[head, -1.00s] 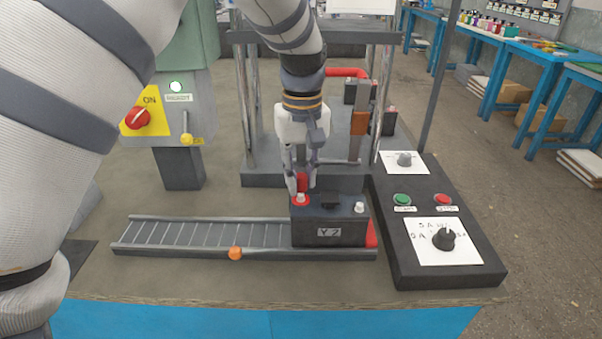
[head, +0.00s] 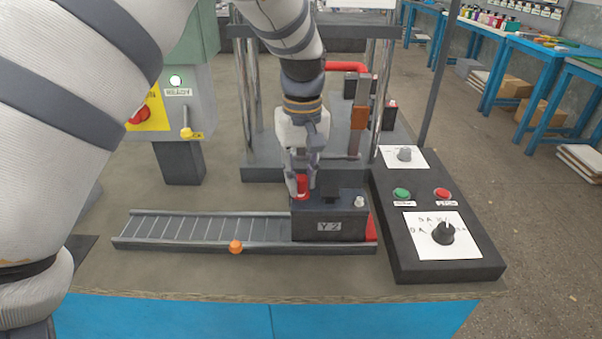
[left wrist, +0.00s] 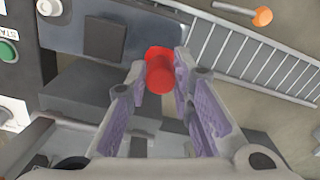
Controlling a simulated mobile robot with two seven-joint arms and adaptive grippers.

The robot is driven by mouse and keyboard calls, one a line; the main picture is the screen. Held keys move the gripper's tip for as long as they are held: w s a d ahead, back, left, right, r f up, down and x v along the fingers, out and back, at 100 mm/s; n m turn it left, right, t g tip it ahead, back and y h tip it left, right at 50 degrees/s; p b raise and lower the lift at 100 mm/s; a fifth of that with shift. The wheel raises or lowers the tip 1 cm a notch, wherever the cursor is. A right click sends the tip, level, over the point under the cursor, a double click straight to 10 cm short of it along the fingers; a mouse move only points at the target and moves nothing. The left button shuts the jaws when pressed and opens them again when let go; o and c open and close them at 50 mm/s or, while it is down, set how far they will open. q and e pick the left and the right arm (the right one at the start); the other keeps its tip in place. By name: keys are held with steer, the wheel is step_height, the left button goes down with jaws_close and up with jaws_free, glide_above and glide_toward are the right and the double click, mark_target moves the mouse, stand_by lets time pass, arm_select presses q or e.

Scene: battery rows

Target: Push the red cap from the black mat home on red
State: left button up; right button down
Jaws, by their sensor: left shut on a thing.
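My left gripper (head: 302,184) points down at the left end of the dark battery marked Y2 (head: 343,227). It is shut on the red cap (head: 301,190), which sits upright at the battery's red terminal; it also shows between the fingertips in the left wrist view (left wrist: 160,76). The cap covers the post, so I cannot tell how fully it is seated. A red ring or rim (left wrist: 158,53) shows by the cap. The bare pale post (head: 359,202) is at the battery's right end. The black mat (head: 78,250) is partly hidden behind my arm. My right gripper is not in view.
The battery stands at the right end of a roller track (head: 205,229) with an orange knob (head: 236,247). A control panel (head: 405,265) with buttons and dials is close on the right. A metal frame with posts (head: 246,110) stands behind.

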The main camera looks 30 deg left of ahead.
arm_select(q)
steer(key=shift+f, duration=0.55)
stand_by(0.9)
steer(key=o, duration=1.3)
steer(key=shift+r, duration=0.1)
steer(key=shift+r, duration=3.45)
